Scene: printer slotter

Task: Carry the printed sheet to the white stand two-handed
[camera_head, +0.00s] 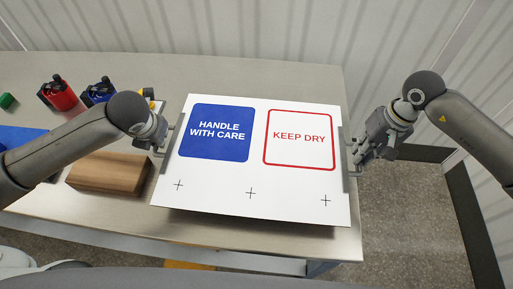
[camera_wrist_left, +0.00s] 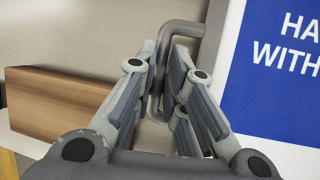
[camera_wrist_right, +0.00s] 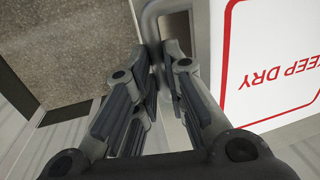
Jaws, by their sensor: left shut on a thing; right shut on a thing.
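The printed sheet (camera_head: 253,180) is a white panel with a blue "HANDLE WITH CARE" label and a red-outlined "KEEP DRY" label. It has a grey bar handle on its left and right edges. My left gripper (camera_head: 163,140) is shut on the left handle (camera_wrist_left: 163,60). My right gripper (camera_head: 354,150) is shut on the right handle (camera_wrist_right: 154,22). The sheet is held between both grippers over the table's right part, its near edge casting a shadow below. I cannot tell how high it is above the table. I see no white stand in these views.
The table (camera_head: 230,73) lies under the sheet. A wooden block (camera_head: 108,173) is left of the sheet, under my left arm. A red item (camera_head: 60,95), a blue item (camera_head: 97,92) and a green item (camera_head: 7,101) stand at the back left. Floor shows beyond the table's right edge.

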